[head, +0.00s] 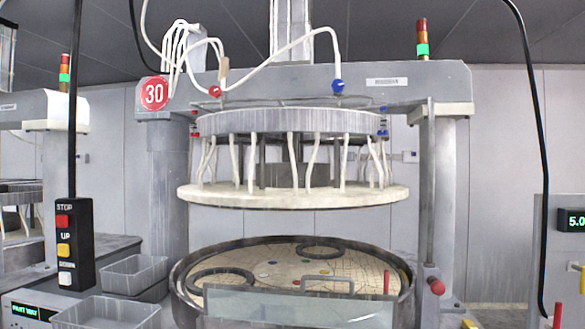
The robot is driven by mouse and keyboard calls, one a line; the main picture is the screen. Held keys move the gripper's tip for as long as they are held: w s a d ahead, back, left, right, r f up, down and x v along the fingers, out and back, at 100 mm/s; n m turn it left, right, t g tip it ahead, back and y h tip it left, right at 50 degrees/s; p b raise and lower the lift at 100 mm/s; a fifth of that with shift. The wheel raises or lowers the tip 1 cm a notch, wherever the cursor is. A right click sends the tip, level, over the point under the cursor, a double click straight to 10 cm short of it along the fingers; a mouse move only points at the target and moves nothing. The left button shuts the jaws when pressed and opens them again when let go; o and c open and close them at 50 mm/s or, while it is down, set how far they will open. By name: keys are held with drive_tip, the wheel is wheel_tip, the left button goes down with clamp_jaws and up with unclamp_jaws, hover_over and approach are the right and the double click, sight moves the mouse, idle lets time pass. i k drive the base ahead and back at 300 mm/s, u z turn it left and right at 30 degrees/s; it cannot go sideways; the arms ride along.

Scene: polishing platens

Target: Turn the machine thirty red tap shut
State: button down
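Machine thirty, marked by a round red "30" sign (154,94), stands in the middle of the head view. A small red tap (215,91) sits on top of its beam at left, with a pale hose running up from it. The tap is too small to tell whether it is open or shut. A matching blue tap (337,86) sits further right on the beam, also with a hose. My gripper is not in view.
A raised upper plate (295,198) hangs above a round tub (178,290). A clear guard (300,308) stands in front. A black cable (540,130) hangs at right. A red knob (437,286) is low on the right column.

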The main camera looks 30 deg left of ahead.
sight(214, 91)
drive_tip(key=u, duration=4.75)
drive_tip(key=k, duration=1.2)
drive_tip(key=z, duration=1.75)
drive_tip(key=i, duration=0.5)
drive_tip(key=z, duration=0.1)
